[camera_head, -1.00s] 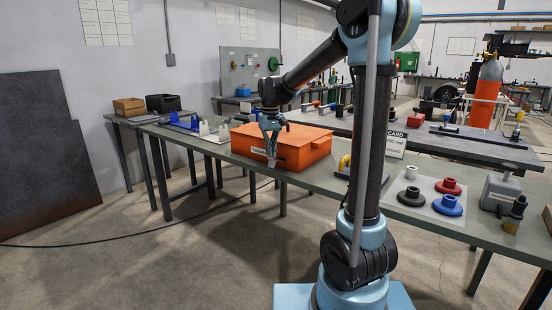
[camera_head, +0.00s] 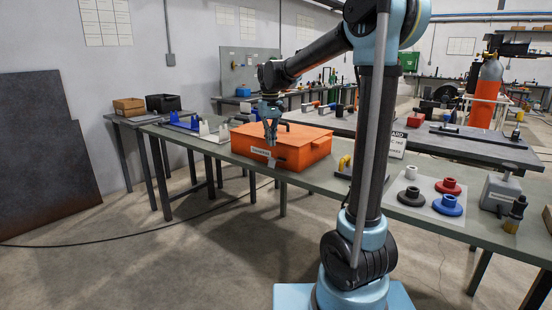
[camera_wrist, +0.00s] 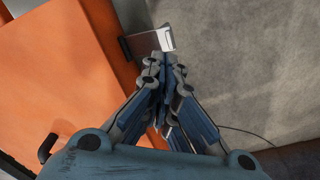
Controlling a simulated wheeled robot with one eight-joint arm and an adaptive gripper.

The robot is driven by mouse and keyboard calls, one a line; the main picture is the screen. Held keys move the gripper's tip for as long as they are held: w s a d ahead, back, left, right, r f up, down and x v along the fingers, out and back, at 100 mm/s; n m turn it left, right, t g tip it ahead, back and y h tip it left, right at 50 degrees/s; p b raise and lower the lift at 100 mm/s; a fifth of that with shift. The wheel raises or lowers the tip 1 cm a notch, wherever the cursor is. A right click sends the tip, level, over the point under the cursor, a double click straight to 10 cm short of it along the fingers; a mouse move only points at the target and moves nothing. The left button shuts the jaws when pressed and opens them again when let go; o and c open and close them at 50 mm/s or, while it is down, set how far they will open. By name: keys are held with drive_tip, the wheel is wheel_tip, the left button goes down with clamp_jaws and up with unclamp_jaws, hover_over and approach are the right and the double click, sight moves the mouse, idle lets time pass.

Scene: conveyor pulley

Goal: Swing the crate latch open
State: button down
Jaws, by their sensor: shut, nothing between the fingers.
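The orange crate (camera_head: 308,148) sits closed on the green-grey bench, with a white label (camera_head: 261,152) on its front. In the wrist view, the crate (camera_wrist: 70,75) fills the left side. A small grey plate with a pale end, seemingly the latch (camera_wrist: 142,44), sticks out from the crate's edge over the floor. In the head view the latch (camera_head: 271,163) is a small grey piece low on the front, hard to make out. My gripper (camera_head: 272,143) is shut and empty, pointing down at the crate's front. In the wrist view its fingertips (camera_wrist: 164,66) appear just below the plate; contact cannot be told.
Left of the crate on the bench (camera_head: 330,182) is a blue and white fixture (camera_head: 200,127). To the right are a yellow part (camera_head: 345,163) and a pale mat (camera_head: 430,213) with several coloured pulleys.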

drive_tip(key=shift+r, duration=1.5)
drive_tip(key=s+d+f+m+t, duration=0.1)
drive_tip(key=s+d+f+m, duration=0.1)
drive_tip(key=s+d+f, duration=0.65)
drive_tip(key=s+d+f+m+t, duration=0.1)
drive_tip(key=s+d+f, duration=0.2)
drive_tip(key=s+d, duration=0.95)
drive_tip(key=s+f+m, duration=0.1)
drive_tip(key=s+f, duration=0.8)
drive_tip(key=s, duration=0.1)
drive_tip(key=shift+s+f, duration=0.35)
drive_tip(key=shift+s, duration=0.05)
